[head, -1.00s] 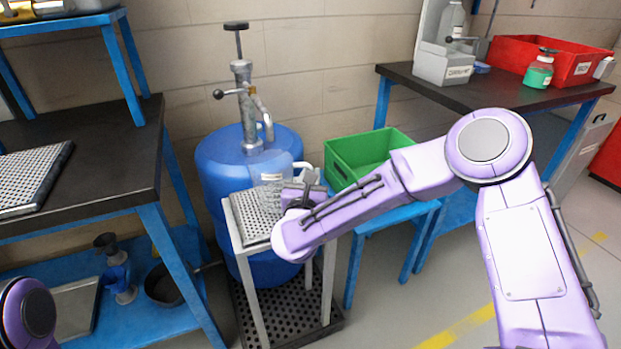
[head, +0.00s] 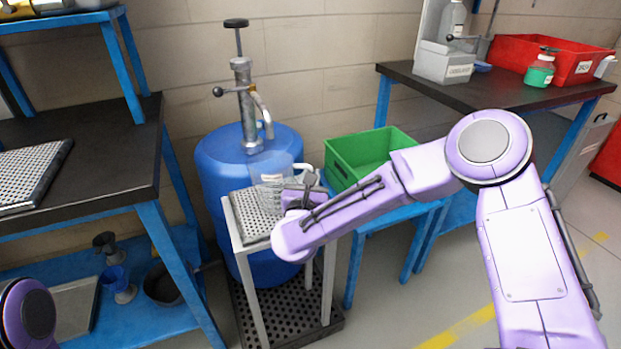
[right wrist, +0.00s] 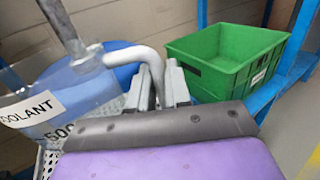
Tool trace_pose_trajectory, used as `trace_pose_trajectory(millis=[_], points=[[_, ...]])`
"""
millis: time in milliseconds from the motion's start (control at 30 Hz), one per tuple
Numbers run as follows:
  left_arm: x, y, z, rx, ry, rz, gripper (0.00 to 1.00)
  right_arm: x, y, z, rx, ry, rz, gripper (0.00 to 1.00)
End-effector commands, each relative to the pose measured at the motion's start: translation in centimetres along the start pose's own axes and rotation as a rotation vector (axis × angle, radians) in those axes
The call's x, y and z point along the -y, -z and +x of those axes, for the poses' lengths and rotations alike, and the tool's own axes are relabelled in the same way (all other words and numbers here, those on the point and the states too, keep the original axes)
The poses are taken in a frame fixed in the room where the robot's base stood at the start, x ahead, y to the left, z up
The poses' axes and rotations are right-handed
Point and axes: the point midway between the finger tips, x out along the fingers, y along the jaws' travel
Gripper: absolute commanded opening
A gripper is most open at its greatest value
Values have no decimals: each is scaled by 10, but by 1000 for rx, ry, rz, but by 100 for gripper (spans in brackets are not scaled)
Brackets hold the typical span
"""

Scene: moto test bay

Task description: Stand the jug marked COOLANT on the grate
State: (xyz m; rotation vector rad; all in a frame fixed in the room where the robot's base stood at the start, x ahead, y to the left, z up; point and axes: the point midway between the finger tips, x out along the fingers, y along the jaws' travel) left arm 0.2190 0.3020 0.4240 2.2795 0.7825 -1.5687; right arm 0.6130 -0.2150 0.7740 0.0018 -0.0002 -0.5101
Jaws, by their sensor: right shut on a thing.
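The clear jug (head: 270,192) with a pale handle is over the grate (head: 247,215) on top of a small grey stand. In the right wrist view, the jug's white label (right wrist: 32,108) is partly cut off and reads "OOLANT". My right gripper (head: 302,196) is shut on the jug's handle (right wrist: 140,54), with its fingers (right wrist: 160,90) on either side of it. The jug looks about upright. I cannot tell whether its base touches the grate. My arm hides part of the stand. My left gripper is out of view; only part of my left arm shows at the lower left.
A blue drum (head: 225,175) with a hand pump (head: 243,85) stands right behind the stand, its spout (head: 266,126) above the jug. A green crate (head: 355,165) is close on the right. A dark bench (head: 110,165) lies left; a red bin (head: 530,55) is at the back right.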

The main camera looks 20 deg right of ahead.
Motion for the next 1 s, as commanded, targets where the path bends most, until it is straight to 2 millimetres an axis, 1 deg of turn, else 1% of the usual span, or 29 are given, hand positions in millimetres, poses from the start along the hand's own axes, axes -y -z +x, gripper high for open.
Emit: trace_pose_trajectory(millis=[267, 300, 333, 367, 600, 700, 767, 1000], points=[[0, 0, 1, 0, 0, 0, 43, 0, 1, 0, 0, 0, 1, 0], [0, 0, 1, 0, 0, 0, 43, 0, 1, 0, 0, 0, 1, 31], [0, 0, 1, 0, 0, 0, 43, 0, 1, 0, 0, 0, 1, 40], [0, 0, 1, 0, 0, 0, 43, 0, 1, 0, 0, 0, 1, 47], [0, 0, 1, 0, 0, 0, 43, 0, 1, 0, 0, 0, 0, 47], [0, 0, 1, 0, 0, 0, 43, 0, 1, -5, 0, -1, 0, 47], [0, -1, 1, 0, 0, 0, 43, -1, 1, -14, 0, -4, -1, 47], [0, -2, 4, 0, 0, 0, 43, -1, 1, -71, 1, -5, -1, 47]])
